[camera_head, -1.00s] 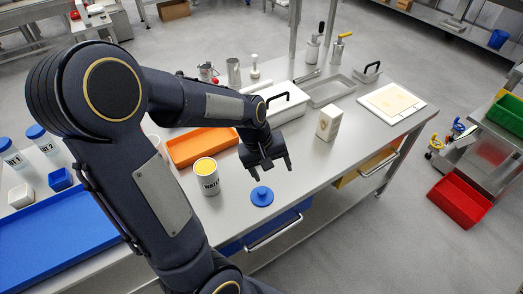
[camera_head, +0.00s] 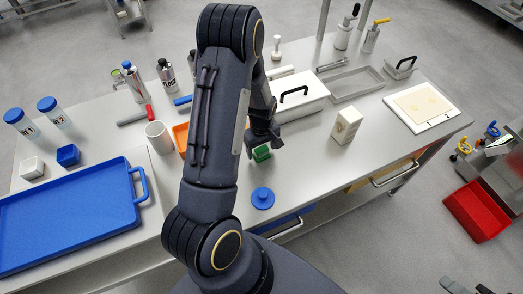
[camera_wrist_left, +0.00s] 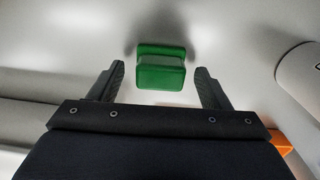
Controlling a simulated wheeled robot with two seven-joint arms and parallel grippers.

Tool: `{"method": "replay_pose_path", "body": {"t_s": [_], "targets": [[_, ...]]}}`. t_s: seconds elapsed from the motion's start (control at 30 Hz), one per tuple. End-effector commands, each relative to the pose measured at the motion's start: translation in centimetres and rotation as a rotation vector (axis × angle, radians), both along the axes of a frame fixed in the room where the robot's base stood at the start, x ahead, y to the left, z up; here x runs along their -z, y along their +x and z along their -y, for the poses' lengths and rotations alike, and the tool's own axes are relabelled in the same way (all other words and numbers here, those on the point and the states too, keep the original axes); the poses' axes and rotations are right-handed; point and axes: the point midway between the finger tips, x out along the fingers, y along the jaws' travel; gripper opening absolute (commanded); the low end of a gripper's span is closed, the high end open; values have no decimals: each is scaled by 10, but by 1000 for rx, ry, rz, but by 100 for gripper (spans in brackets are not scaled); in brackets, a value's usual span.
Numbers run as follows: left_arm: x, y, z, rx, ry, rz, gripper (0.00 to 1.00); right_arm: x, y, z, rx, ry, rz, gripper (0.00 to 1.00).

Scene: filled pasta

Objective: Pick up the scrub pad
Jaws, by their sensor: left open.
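The scrub pad is a small green block (camera_head: 261,153) on the steel table, just behind the blue round lid. In the left wrist view the green pad (camera_wrist_left: 161,68) lies between and slightly beyond the two fingertips, with a gap on each side. My left gripper (camera_head: 264,136) is above the pad, partly hidden by my arm in the head view. It is open and empty in the left wrist view (camera_wrist_left: 160,84). A dark shape at the bottom right edge of the head view looks like part of my right gripper; its jaws cannot be made out.
The blue lid (camera_head: 262,198) lies in front of the pad. A white box with a black handle (camera_head: 297,101) and a white carton (camera_head: 346,125) stand to the right. An orange tray (camera_head: 180,138) is partly behind my arm. A blue tray (camera_head: 70,215) fills the left.

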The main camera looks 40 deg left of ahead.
Motion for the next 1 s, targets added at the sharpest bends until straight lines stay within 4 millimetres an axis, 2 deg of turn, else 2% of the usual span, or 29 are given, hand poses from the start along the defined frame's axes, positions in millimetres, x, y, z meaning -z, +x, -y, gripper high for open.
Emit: {"method": "replay_pose_path", "body": {"t_s": [0.1, 0.3, 0.67, 1.0], "targets": [[7, 0, 0, -1, 0, 0, 71, -1, 0, 0, 0, 0, 0, 36], [7, 0, 0, 0, 0, 1, 71, -1, 0, 0, 0, 0, 0, 36], [7, 0, 0, 0, 0, 1, 24, -1, 0, 0, 0, 0, 0, 36], [3, 0, 0, 0, 0, 1, 22, 0, 0, 0, 0, 0, 0, 36]]}}
